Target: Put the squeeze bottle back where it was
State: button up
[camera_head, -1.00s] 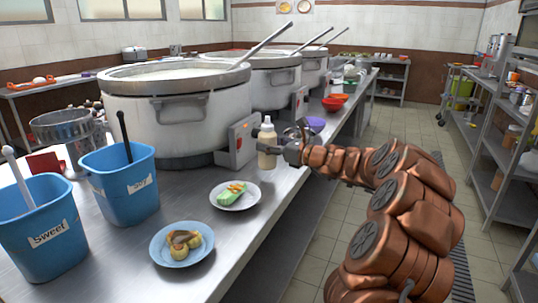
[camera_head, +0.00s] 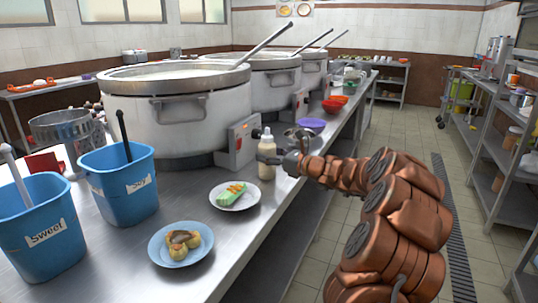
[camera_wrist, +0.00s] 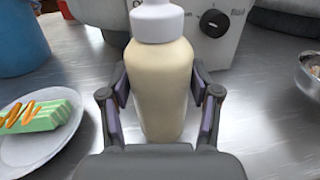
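The squeeze bottle (camera_head: 267,168), cream-filled with a white cap, stands upright on the steel counter beside the nearest big pot's control box. My gripper (camera_head: 268,158) is around it at mid-height, reaching in from the right. In the wrist view the bottle (camera_wrist: 160,90) is between the two fingers of my gripper (camera_wrist: 160,95). The fingers are spread, with a narrow gap between the pads and the bottle's sides.
A white plate (camera_head: 247,204) with green food lies just in front of the bottle. A blue plate (camera_head: 160,253) and blue tubs (camera_head: 118,193) are further forward. A control box (camera_head: 240,143) is close behind; a metal bowl (camera_head: 299,143) and purple bowl (camera_head: 312,125) are beyond my gripper.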

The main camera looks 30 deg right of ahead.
jog(key=o, duration=0.3)
jog(key=shift+r, duration=0.15)
jog(key=p+v, duration=0.1)
jog(key=v, duration=1.1)
dwell(0.4)
